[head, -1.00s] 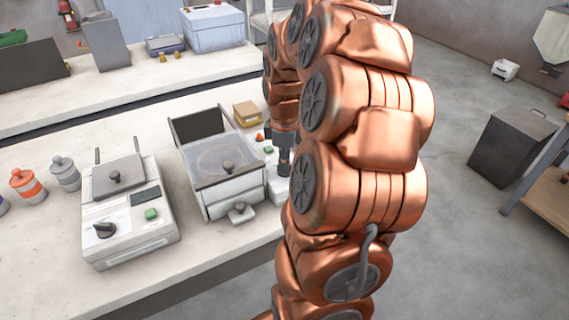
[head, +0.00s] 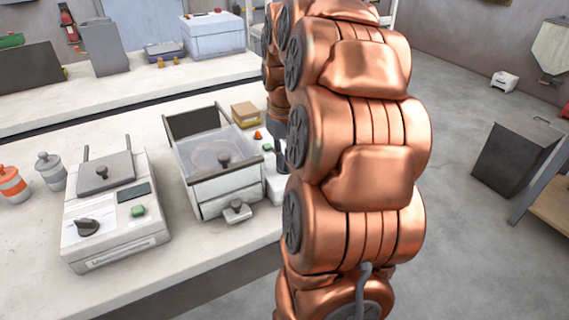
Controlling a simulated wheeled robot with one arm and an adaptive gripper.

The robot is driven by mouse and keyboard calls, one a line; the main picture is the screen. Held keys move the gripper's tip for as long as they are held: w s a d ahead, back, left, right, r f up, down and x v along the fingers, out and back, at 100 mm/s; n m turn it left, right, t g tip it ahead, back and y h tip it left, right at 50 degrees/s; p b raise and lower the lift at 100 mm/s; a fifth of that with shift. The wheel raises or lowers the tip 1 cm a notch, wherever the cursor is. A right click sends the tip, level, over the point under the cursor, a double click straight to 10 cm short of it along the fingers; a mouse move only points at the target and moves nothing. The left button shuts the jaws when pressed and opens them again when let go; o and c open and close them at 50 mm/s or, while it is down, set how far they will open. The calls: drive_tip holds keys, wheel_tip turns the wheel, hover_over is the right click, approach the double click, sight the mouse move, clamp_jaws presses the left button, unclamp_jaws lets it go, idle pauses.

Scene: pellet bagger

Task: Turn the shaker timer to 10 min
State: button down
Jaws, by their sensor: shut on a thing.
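A pale control box (head: 273,184) with small red and green buttons stands at the right side of a bench machine with a clear lid (head: 213,155); it appears to carry the shaker timer. My gripper (head: 281,158) is at this box, pointing down, mostly hidden behind my copper arm. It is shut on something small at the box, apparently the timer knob. The knob, its pointer and its scale are hidden, so I cannot read the setting.
A white instrument (head: 115,210) with a black dial and green button stands left on the bench. A yellow-brown box (head: 245,114) lies behind the control box. Grey floor is free at right, before a dark bin (head: 515,155).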

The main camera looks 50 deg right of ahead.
drive_tip(key=m+b, duration=0.2)
drive_tip(key=m, duration=0.4)
drive_tip(key=shift+f, duration=0.1)
drive_tip(key=m, duration=0.6)
drive_tip(key=shift+m, duration=0.3)
idle(0.3)
drive_tip(key=c, duration=1.2)
unclamp_jaws()
wheel_tip(320, 180, up, 12)
